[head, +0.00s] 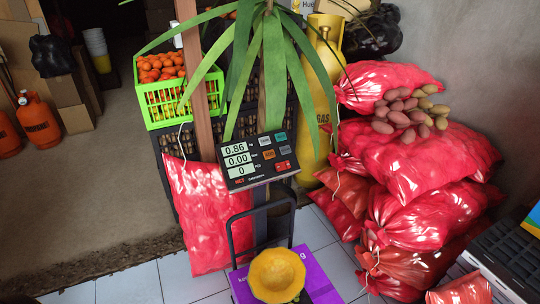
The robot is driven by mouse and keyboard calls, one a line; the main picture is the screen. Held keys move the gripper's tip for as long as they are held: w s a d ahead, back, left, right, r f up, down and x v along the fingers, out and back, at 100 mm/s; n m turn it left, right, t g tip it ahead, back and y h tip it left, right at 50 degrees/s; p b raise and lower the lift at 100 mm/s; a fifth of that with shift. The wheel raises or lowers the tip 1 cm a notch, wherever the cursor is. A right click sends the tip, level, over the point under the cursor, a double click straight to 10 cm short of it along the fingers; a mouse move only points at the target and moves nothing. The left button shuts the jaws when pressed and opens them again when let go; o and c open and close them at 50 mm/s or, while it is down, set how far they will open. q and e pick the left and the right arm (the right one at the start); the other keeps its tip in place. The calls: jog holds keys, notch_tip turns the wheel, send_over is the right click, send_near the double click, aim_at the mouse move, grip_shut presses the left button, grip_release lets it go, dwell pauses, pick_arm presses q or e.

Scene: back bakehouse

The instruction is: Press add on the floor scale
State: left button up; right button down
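The floor scale's black display head (256,161) stands on a post in the middle of the head view. Its three readouts (237,160) show 0.86, 0.00 and 0. To their right is a small keypad (276,151) with grey, teal, orange and red keys. The key labels are too small to read, so I cannot tell which is add. A yellow, hollow-looking round thing (277,275) sits on a purple box (322,278) at the foot of the scale; the platform is hidden. Neither of my grippers is in view.
Red net sacks (412,185) are piled on the right, with brown tubers (405,110) on top. Another red sack (207,215) stands left of the scale. Long green leaves (275,70) hang just above the display. A green crate of oranges (177,98) is behind.

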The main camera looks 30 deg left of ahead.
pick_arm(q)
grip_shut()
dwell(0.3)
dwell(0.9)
